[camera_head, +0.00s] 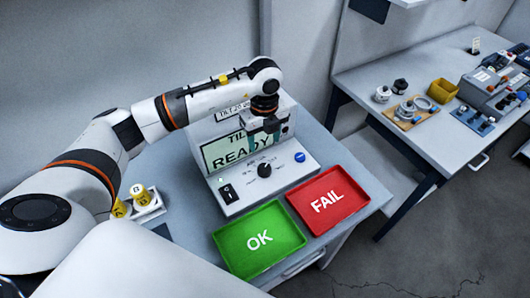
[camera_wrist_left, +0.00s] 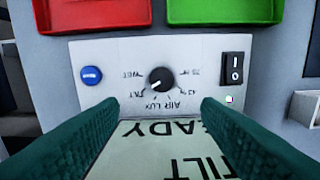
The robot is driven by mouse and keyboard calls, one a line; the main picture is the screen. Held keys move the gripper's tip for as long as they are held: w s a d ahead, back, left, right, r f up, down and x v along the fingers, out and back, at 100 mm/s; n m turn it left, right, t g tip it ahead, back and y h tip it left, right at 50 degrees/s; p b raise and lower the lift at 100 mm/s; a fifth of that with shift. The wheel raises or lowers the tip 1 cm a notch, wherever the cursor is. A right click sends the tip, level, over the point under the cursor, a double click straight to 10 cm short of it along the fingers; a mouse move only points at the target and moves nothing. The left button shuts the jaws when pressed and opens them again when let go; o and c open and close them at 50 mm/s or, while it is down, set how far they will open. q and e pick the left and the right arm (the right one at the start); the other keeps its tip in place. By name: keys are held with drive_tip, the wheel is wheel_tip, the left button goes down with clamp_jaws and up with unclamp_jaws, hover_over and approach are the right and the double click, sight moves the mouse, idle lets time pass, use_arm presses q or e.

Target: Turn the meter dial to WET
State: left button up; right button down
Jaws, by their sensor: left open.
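The meter (camera_head: 262,186) is a light grey box with a black dial (camera_head: 264,170) on its sloped front panel; its screen (camera_head: 236,150) reads TILT READY. In the wrist view, upside down, the dial (camera_wrist_left: 161,79) sits amid printed labels. Its pale pointer mark appears to face the TILT label (camera_wrist_left: 135,92); the WET label (camera_wrist_left: 130,74) is beside that. My left gripper (camera_head: 262,138) is above the panel by the screen, its green fingers (camera_wrist_left: 160,108) open, empty and apart from the dial. My right gripper is not in view.
A blue button (camera_head: 299,157) and a black rocker switch (camera_head: 228,193) flank the dial. A green OK tray (camera_head: 240,255) and red FAIL tray (camera_head: 345,205) lie in front. A second table (camera_head: 410,150) holds other instruments.

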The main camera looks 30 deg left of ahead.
use_arm(q)
drive_tip(key=p, duration=0.1)
hover_over(264, 168)
drive_tip(key=f, duration=0.4)
drive_tip(key=shift+s+d+f, duration=0.15)
drive_tip(key=shift+s+f, duration=0.05)
drive_tip(key=shift+f, duration=0.05)
drive_tip(key=f, duration=0.3)
drive_tip(key=f+p, duration=0.1)
drive_tip(key=shift+w+f, duration=0.35)
drive_tip(key=shift+f, duration=0.6)
drive_tip(key=shift+s+f, duration=0.1)
drive_tip(key=shift+f, duration=0.1)
drive_tip(key=c, duration=0.9)
drive_tip(key=shift+c, duration=0.4)
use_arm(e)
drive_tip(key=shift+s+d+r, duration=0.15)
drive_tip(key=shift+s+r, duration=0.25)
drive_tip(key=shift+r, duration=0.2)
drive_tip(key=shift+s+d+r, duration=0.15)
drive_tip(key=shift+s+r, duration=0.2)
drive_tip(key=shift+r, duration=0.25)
